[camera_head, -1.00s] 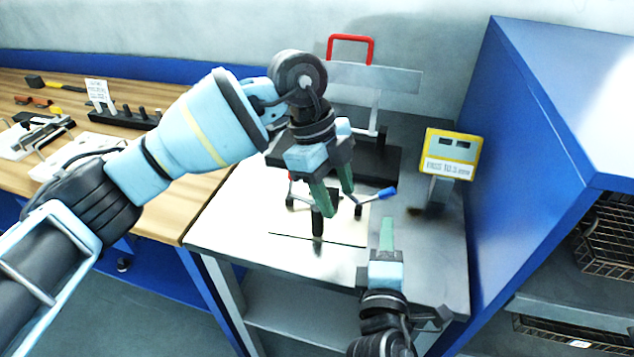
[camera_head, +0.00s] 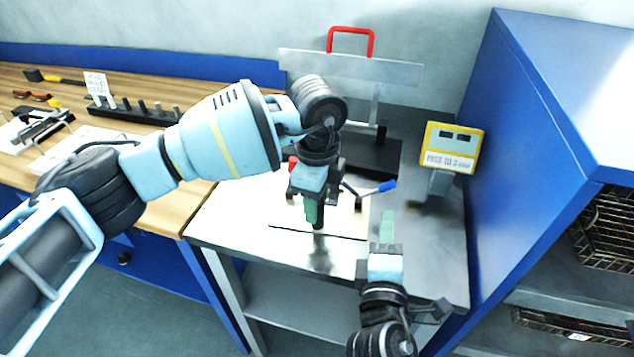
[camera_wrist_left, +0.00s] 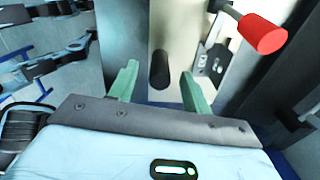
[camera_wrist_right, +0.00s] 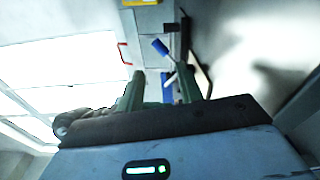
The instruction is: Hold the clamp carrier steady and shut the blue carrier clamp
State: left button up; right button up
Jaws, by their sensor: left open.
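The clamp carrier (camera_head: 345,215) is a pale plate on the metal table, partly hidden behind my left arm. The blue clamp handle (camera_head: 380,187) sticks out at its right side on a dark lever; it also shows in the right wrist view (camera_wrist_right: 160,46). A red clamp handle (camera_head: 293,163) is at the left, also in the left wrist view (camera_wrist_left: 262,35).
Behind the carrier stands a black base (camera_head: 382,155) with an upright metal plate (camera_head: 345,66) and a red hoop (camera_head: 350,40). A yellow display (camera_head: 451,148) stands to the right, beside a blue cabinet (camera_head: 525,130). A wooden bench (camera_head: 190,190) adjoins at the left.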

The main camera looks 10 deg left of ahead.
pick_arm(q)
jog(key=shift+f, duration=1.25)
jog(key=shift+c, duration=0.4)
grip_shut()
dwell(1.0)
